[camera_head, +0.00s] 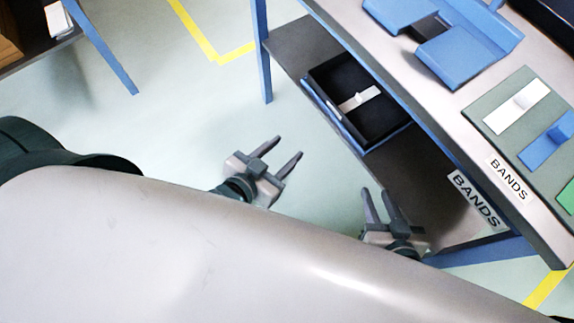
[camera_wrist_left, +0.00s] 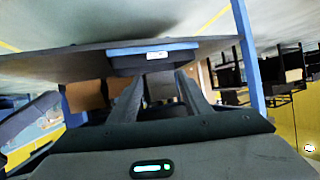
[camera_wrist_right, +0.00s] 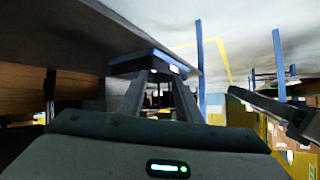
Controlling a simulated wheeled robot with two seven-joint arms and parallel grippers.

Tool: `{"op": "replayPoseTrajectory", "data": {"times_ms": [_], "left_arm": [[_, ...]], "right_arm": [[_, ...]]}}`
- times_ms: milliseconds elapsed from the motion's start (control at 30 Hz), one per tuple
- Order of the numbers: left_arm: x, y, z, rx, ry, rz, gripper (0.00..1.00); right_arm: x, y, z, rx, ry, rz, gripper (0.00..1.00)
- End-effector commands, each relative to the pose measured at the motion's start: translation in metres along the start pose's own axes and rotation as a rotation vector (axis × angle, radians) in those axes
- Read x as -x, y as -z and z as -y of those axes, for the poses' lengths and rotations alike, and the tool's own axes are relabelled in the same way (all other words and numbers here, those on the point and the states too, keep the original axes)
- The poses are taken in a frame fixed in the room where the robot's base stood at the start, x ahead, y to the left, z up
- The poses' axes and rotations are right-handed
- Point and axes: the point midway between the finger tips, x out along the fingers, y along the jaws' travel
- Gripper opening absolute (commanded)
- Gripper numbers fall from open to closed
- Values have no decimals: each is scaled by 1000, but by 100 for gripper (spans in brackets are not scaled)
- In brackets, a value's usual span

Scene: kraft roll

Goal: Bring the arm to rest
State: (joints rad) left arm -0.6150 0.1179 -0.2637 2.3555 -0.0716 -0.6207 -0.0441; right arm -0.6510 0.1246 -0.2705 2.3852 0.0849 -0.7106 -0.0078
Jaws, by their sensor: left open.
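My left gripper (camera_head: 289,147) is open and empty over the floor, to the left of the workbench. In the left wrist view its fingers (camera_wrist_left: 162,80) stand apart with nothing between them. My right gripper (camera_head: 376,190) is closer to the bench, beside its lower shelf. Its fingers are apart and hold nothing; they also show apart in the right wrist view (camera_wrist_right: 163,78). Neither gripper appears to touch anything.
The bench (camera_head: 549,232) has a lower shelf (camera_head: 290,47) with a black tray (camera_head: 388,120). On the bench top are a blue holder (camera_head: 468,55) and a green board (camera_head: 480,110) with white and blue pieces. Clear floor (camera_head: 150,130) lies left of my grippers.

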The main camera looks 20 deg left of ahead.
Motion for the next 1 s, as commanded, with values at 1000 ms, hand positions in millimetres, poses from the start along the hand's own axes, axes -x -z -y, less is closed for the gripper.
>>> {"op": "replayPoseTrajectory", "data": {"times_ms": [1000], "left_arm": [[12,-26,-30,162,-104,116,44]], "right_arm": [[-5,-6,-3,-2,-9,24,31]]}}
